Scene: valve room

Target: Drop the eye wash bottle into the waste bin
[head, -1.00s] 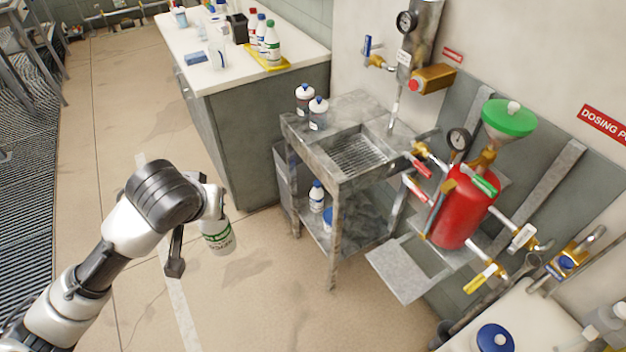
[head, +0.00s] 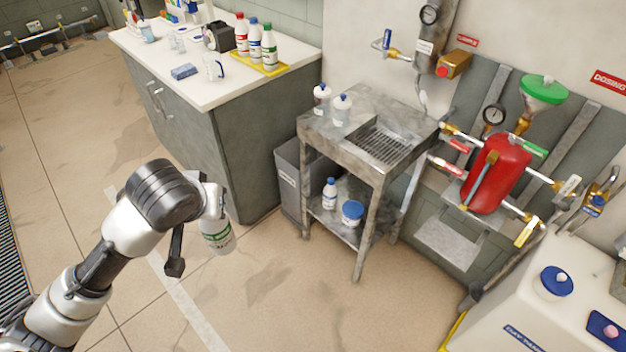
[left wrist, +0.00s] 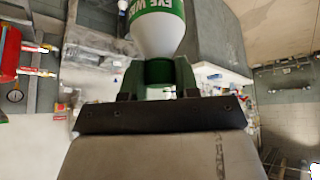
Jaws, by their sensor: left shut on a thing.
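The eye wash bottle (head: 218,239) is white with a green label band. It hangs from my left gripper (head: 211,218) over open floor in the head view. In the left wrist view, the bottle (left wrist: 157,30) has its narrow neck between the fingers of my left gripper (left wrist: 158,82), which is shut on it. A grey bin with a pale label (head: 289,182), which looks like the waste bin, stands between the counter cabinet and the steel sink stand. It is right of and beyond my gripper, partly hidden by the stand's leg. My right gripper is not in view.
The steel sink stand (head: 350,122) carries two bottles on top, and a white bottle (head: 329,194) and a blue-lidded tub (head: 352,213) below. The counter cabinet (head: 205,150) stands behind my arm. A red tank (head: 497,172) is at right. The floor between is clear.

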